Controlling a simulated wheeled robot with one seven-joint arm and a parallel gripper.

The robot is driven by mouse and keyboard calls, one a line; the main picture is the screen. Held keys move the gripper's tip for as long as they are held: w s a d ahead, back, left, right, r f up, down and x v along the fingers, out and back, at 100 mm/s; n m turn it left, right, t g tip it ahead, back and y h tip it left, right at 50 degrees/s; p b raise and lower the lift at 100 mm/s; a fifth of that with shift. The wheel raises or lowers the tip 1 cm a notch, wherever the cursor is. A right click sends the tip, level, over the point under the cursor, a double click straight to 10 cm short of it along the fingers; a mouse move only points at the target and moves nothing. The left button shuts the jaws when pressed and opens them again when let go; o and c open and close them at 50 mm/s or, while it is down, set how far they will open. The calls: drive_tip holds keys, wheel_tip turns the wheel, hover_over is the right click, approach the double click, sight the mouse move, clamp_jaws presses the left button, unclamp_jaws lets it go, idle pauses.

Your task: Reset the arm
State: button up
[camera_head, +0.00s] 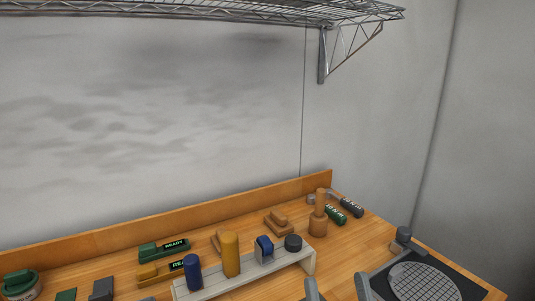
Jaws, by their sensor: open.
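My gripper (337,283) shows at the bottom edge of the head view, right of the middle. Its two grey fingers stand apart with nothing visible between them. The rest of the gripper and the arm are out of the frame. The fingers appear in front of the wooden counter (349,243), between a pale stand (296,268) and a round gridded plate. I cannot tell how high the fingers are above the counter.
The stand holds a blue cylinder (193,272), a yellow cylinder (231,254), a blue block (264,249) and a dark round piece (293,242). A wooden mallet-like tool (318,224) stands behind. The gridded plate (424,281) lies right. A wire shelf (240,12) hangs above.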

drive_tip(key=s+d+f+g+h, duration=0.1)
drive_tip(key=s+d+f+g, duration=0.2)
drive_tip(key=s+f, duration=0.4)
drive_tip(key=s+d+f+g+b, duration=0.1)
drive_tip(key=s+d+f+g, duration=0.2)
drive_tip(key=s+f, duration=0.5)
drive_tip(key=s+d+f+g+h, duration=0.1)
drive_tip(key=s+d+f+g, duration=0.3)
drive_tip(key=s, duration=0.9)
wheel_tip(320, 180, down, 3)
drive_tip(key=shift+s+f+h+b, duration=0.15)
drive_tip(key=shift+f+h+b, duration=0.05)
drive_tip(key=shift+h+b, duration=0.15)
